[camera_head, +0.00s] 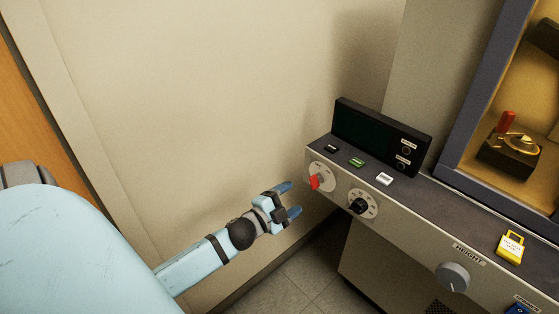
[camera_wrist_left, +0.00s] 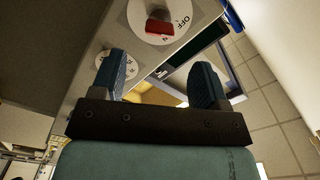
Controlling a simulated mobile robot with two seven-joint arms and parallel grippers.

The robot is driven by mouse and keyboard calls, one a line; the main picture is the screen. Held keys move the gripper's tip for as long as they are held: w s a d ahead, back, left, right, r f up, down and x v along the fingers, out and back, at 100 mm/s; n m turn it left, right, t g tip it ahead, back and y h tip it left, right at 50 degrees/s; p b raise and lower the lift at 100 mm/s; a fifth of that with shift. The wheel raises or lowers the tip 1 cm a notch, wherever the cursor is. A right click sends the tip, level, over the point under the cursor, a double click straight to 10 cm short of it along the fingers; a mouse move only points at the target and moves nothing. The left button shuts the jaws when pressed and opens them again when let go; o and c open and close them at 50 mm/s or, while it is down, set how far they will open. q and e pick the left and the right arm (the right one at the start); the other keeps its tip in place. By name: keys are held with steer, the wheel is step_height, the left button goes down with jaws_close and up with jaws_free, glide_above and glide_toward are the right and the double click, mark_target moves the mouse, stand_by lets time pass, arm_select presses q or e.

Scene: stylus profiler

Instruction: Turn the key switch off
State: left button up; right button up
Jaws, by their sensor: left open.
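The key switch is a red handle (camera_head: 315,182) on a round white dial (camera_head: 322,171) at the left end of the cabinet's front panel. In the left wrist view the red handle (camera_wrist_left: 160,26) is near the top, and the dial (camera_wrist_left: 140,15) has a readable OFF mark to the right of the handle. My left gripper (camera_head: 292,199) is open and empty, just left of and slightly below the switch in the head view. Its fingers (camera_wrist_left: 160,72) are spread apart and do not appear to touch the handle. My right gripper is not in view.
A black knob (camera_head: 359,206) on a second white dial sits right of the switch. Above are small buttons, including a green one (camera_head: 356,161), and a dark display (camera_head: 365,130). A grey HEIGHT knob (camera_head: 453,277) and yellow padlock-like tag (camera_head: 510,246) are farther right. The wall stands behind my arm.

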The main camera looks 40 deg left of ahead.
arm_select(q)
steer(key=s, duration=0.3)
steer(key=shift+s+a, duration=0.15)
steer(key=shift+s, duration=0.25)
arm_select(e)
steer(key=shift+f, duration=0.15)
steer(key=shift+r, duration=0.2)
arm_select(q)
steer(key=s+d+f+n+g+h, duration=0.1)
steer(key=s+d+f+n+g, duration=0.2)
steer(key=s+d+f+n, duration=0.5)
steer(key=s+d+f+n+g+h, duration=0.15)
steer(key=s+d+g, duration=0.3)
steer(key=d, duration=0.75)
step_height(320, 180, up, 17)
steer(key=s+a+p, duration=0.1)
steer(key=a+p, duration=0.1)
steer(key=p, duration=2.1)
steer(key=shift+s+p, duration=0.3)
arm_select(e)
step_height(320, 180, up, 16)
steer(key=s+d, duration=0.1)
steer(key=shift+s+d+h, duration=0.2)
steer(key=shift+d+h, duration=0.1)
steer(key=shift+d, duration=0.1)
arm_select(q)
steer(key=shift+t+y, duration=0.25)
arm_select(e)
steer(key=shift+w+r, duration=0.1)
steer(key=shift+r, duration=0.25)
